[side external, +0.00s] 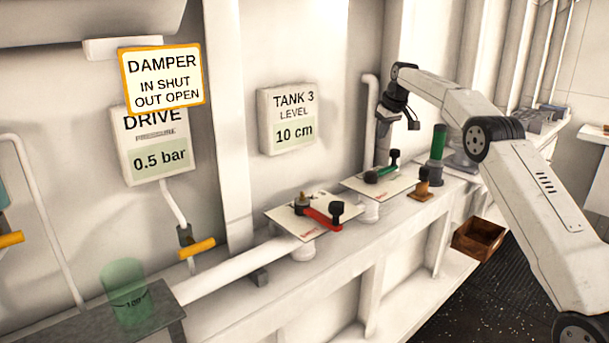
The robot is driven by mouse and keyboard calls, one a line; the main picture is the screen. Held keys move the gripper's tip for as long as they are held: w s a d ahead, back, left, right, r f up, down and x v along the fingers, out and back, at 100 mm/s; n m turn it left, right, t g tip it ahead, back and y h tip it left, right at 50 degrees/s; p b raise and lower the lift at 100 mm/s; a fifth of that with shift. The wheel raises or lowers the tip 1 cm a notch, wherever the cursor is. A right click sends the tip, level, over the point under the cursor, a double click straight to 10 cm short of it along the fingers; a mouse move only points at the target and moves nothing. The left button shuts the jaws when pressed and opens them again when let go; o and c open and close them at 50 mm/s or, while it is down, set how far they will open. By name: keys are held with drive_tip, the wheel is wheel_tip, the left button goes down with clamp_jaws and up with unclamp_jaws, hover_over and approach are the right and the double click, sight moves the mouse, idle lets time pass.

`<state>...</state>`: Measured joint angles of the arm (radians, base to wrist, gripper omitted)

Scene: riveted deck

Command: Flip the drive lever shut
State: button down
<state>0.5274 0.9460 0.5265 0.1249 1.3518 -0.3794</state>
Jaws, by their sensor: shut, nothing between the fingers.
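A red lever (320,217) with a black knob lies across a white plate (283,217) on the ledge. A brass-coloured post stands at its left end. A green lever (382,172) with black ends lies on a second white plate (405,183) farther right. The plates' print is too small to read, so I cannot tell which is the drive lever. The DRIVE panel (122,150) on the wall reads 0.5 bar; a sign covers its top edge. My gripper (398,125) is shut and empty, hanging above the green lever, apart from it.
A damper sign (162,80) reads "in shut, out open". The TANK 3 panel (288,120) reads 10 cm. A yellow handle (198,247) sits below the DRIVE panel. A green cylinder (438,145) and an orange-brown fitting (423,188) stand near my gripper. A wooden crate (478,240) is below right.

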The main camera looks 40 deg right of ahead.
drive_tip(key=shift+s+a+f, duration=0.2)
drive_tip(key=shift+s+f, duration=1.25)
drive_tip(key=shift+s, duration=0.15)
idle(0.3)
drive_tip(key=shift+s+m, duration=0.2)
drive_tip(key=shift+m, duration=0.1)
